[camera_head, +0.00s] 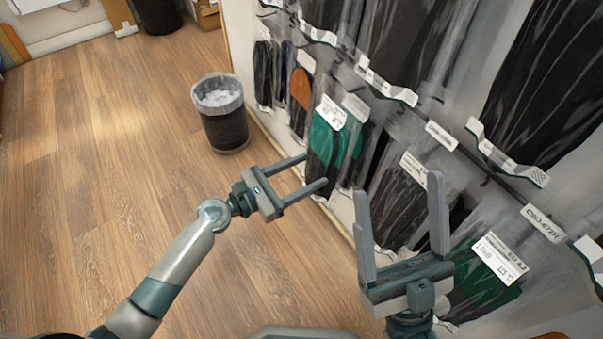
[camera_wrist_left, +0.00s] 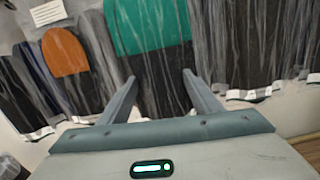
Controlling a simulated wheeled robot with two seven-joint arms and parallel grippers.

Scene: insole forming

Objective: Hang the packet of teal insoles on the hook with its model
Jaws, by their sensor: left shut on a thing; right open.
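The packet of teal insoles (camera_head: 324,137) is clear, with a white label at its top, teal upper part and dark lower part. It is upright in front of the wall rack; I cannot tell whether it is on a hook. In the left wrist view its teal part (camera_wrist_left: 150,25) fills the upper middle. My left gripper (camera_head: 316,169) is shut on its lower part, fingers at either side. My right gripper (camera_head: 398,200) is open and empty before the rack.
The wall rack holds several rows of dark packets (camera_head: 398,200) with white labels. A packet with an orange part (camera_head: 300,88) hangs to the left of the teal one. A bin (camera_head: 222,120) stands on the floor beside the rack. The wooden floor at left is clear.

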